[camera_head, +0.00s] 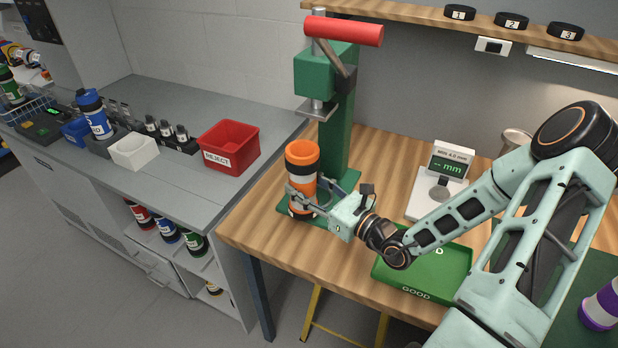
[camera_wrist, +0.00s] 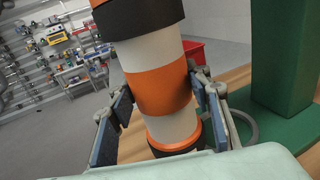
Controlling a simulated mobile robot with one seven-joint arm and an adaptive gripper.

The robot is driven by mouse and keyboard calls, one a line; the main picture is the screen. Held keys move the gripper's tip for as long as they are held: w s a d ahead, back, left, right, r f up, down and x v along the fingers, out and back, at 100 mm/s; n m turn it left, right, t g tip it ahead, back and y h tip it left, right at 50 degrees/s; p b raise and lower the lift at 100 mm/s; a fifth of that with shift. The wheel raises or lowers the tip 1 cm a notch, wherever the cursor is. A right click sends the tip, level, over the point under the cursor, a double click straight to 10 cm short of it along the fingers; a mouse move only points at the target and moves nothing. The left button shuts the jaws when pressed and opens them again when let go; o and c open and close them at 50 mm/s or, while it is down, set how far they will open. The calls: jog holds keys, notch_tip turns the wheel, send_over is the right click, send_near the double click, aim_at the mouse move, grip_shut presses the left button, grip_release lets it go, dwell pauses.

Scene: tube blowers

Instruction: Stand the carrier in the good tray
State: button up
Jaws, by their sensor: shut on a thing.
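The carrier (camera_head: 301,172) is an orange and white cylinder with dark bands. It stands about upright at the green press, over the front left of its base. My gripper (camera_head: 303,193) is shut around its lower half. In the wrist view the carrier (camera_wrist: 160,85) sits between my two finger pads (camera_wrist: 158,118) and looks tilted there. Whether its bottom touches the press base is hard to tell. The green good tray (camera_head: 421,272) lies on the wooden bench to the right, partly behind my arm; its visible part looks empty.
The green press (camera_head: 336,110) with a red handle stands right behind the carrier. A gauge with a display (camera_head: 441,180) is behind the tray. A red reject bin (camera_head: 229,147) is on the grey counter. A purple and white cylinder (camera_head: 602,306) is at the far right.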

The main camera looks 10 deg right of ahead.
jog(key=s+a, duration=0.4)
jog(key=s, duration=0.1)
jog(key=shift+s, duration=0.3)
dwell(0.4)
